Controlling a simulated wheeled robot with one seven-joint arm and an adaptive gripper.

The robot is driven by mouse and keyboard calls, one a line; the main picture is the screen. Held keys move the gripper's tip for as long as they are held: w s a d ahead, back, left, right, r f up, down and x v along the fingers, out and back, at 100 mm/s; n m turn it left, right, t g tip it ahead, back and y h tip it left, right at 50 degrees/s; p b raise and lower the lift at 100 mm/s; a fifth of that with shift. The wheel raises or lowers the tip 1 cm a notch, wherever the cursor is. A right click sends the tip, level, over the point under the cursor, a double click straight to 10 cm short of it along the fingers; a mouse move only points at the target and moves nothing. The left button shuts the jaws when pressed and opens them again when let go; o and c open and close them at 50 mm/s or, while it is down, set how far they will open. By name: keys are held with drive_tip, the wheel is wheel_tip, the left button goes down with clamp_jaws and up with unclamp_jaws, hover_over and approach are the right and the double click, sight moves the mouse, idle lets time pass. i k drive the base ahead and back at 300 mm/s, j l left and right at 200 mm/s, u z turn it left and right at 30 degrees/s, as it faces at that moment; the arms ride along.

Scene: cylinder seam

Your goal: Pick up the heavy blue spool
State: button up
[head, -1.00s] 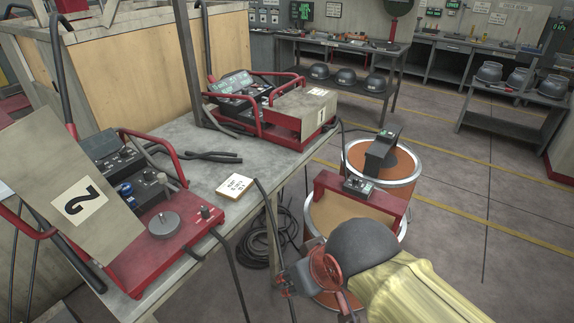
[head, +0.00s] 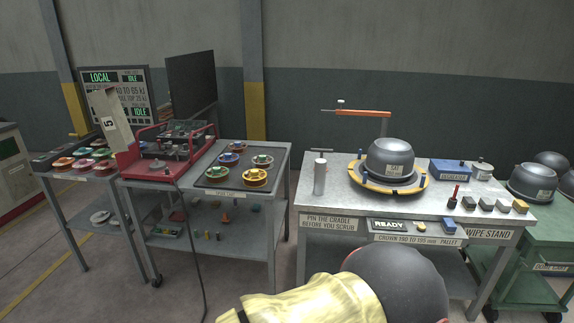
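Several small spools stand on a dark mat (head: 216,181) on the grey table left of centre. Two of them look blue: one at the back (head: 239,146) and one a little nearer and to the left (head: 228,158). Which of these is the heavy one I cannot tell. My gripper is not in view; only a dark rounded part and yellow sleeve of my arm show at the bottom, well in front of the tables.
A red-framed machine (head: 166,150) stands left of the mat. A side table (head: 60,176) holds more coloured spools. A wipe stand (head: 330,206) with a dark dome (head: 390,158) in a yellow ring is on the right. A cable hangs to the floor in front.

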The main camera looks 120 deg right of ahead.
sight(231, 160)
drive_tip(key=l+z, duration=0.1)
drive_tip(key=z, duration=0.35)
drive_tip(key=k+l+z, duration=0.1)
drive_tip(key=z, duration=0.35)
drive_tip(key=l+z, duration=0.15)
drive_tip(key=z, duration=0.3)
drive_tip(key=l+z, duration=0.15)
drive_tip(key=z, duration=0.3)
drive_tip(key=l+z, duration=0.1)
drive_tip(key=z, duration=0.35)
drive_tip(key=i+l+z, duration=0.3)
drive_tip(key=l+z, duration=0.15)
drive_tip(key=l, duration=0.15)
drive_tip(key=i+l+z, duration=0.5)
drive_tip(key=i+l, duration=0.25)
drive_tip(key=l, duration=0.1)
